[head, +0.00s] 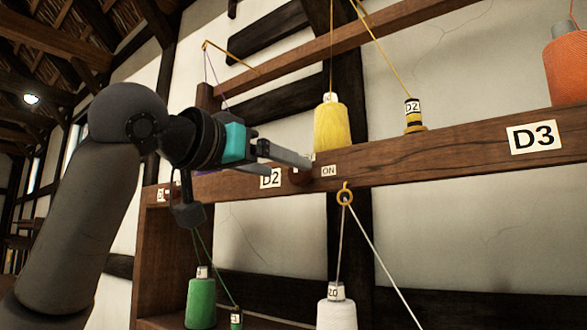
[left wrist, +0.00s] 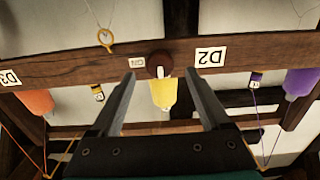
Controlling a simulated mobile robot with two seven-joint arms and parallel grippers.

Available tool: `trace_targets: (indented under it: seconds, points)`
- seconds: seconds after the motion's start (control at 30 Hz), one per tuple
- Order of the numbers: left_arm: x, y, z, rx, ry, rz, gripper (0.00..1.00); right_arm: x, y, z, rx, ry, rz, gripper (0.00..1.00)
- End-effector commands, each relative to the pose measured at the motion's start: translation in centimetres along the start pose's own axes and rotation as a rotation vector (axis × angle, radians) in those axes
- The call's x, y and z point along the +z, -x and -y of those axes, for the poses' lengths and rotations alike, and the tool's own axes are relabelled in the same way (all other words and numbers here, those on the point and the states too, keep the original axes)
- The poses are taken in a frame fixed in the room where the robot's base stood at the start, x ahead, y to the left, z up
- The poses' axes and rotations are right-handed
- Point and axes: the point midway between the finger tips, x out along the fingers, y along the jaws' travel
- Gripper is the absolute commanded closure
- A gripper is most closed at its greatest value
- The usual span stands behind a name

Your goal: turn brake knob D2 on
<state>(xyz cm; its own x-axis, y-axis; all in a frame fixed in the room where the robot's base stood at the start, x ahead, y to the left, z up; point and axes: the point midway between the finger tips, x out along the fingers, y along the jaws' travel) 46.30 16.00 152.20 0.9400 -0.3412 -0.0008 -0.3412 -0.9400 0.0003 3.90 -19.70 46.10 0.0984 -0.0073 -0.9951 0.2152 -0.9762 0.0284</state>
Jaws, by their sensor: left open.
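The brake knob D2 is a round dark brown knob (head: 299,177) on the front of the wooden beam. It sits between the D2 label (head: 270,179) and the ON label (head: 329,171). In the left wrist view, which is upside down, the knob (left wrist: 157,60) shows a pale mark on its side towards the yellow cone, away from the ON label. My left gripper (head: 300,160) is open in front of the beam. In the left wrist view its fingers (left wrist: 160,76) stand either side of the knob's line, apparently short of it. My right gripper is not in view.
A yellow thread cone (head: 332,125) and a small D2 bobbin (head: 414,115) stand on the beam. A yellow ring (head: 345,194) with white thread hangs below. A white cone (head: 337,312) and a green cone (head: 201,303) stand lower. The D3 label (head: 533,136) is at right.

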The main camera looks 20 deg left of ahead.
Motion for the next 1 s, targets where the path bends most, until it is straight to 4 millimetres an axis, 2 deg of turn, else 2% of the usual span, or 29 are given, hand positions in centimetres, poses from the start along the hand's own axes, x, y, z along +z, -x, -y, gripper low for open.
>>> trace_targets:
  seconds: [0.1, 0.3, 0.63, 1.0]
  points:
    - [0.0, -2.1, 0.0, 0.001, 0.001, 0.002, 0.20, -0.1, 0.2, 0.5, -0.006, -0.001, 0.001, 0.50]
    - [0.0, -4.0, 0.0, 0.000, 0.000, 0.000, 0.20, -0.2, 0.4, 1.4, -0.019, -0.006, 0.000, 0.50]
    - [0.0, -4.4, 0.0, 0.000, -0.001, -0.001, 0.20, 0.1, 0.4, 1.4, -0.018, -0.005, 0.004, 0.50]
    - [0.0, -4.3, 0.0, 0.000, -0.001, -0.001, 0.60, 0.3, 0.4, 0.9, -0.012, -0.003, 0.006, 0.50]
